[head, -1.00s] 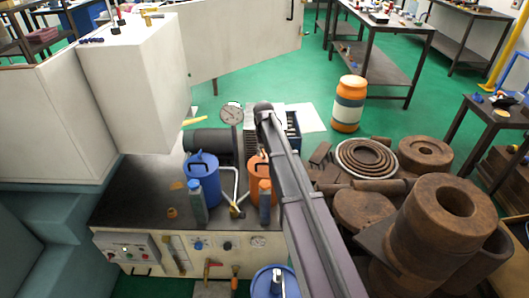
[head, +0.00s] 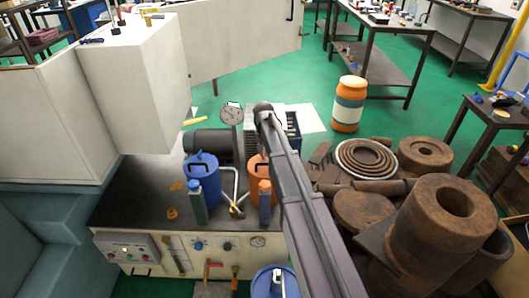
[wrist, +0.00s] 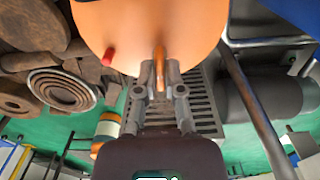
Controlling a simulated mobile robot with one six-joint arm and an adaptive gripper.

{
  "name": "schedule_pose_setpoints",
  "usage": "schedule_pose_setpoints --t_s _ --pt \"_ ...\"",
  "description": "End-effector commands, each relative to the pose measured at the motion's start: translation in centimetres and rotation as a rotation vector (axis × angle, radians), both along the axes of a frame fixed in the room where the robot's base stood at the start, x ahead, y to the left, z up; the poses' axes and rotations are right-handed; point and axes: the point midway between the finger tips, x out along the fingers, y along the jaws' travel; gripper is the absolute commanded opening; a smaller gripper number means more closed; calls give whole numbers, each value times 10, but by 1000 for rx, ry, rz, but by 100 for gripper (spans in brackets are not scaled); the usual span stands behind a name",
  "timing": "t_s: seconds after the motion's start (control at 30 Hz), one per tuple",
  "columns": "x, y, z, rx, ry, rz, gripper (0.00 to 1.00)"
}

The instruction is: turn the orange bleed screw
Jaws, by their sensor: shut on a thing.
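In the wrist view, the orange bleed screw (wrist: 160,66) is a thin upright orange piece in front of a large rounded orange body (wrist: 135,22). My gripper (wrist: 160,75) has its two grey fingers on either side of the screw, shut on it. The far end of the screw merges with the orange body, so its seat is hard to see. In the head view an orange container (head: 257,168) stands on the dark bench top, partly behind my arm. My gripper and the screw are hidden there.
A red knob (wrist: 108,55) sits beside the screw on the orange body. A dark motor (head: 208,142) lies behind. Rusty metal parts (head: 440,225) stand at right.

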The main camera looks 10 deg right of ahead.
Motion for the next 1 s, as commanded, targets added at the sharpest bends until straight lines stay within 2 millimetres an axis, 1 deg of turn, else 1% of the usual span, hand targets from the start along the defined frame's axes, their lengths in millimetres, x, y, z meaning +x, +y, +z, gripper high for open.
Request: schedule_pose_setpoints --t_s 0.2,0.57,0.6,0.67,0.7,1.0 --pt "-1 0 0 -1 1 -121 0" --pt "-1 0 0 -1 1 -143 0" --pt "-1 0 0 -1 1 -143 17" --pt "-1 0 0 -1 1 -143 35" --pt "-1 0 0 -1 1 -142 46" --pt "0 0 0 0 0 -142 46"
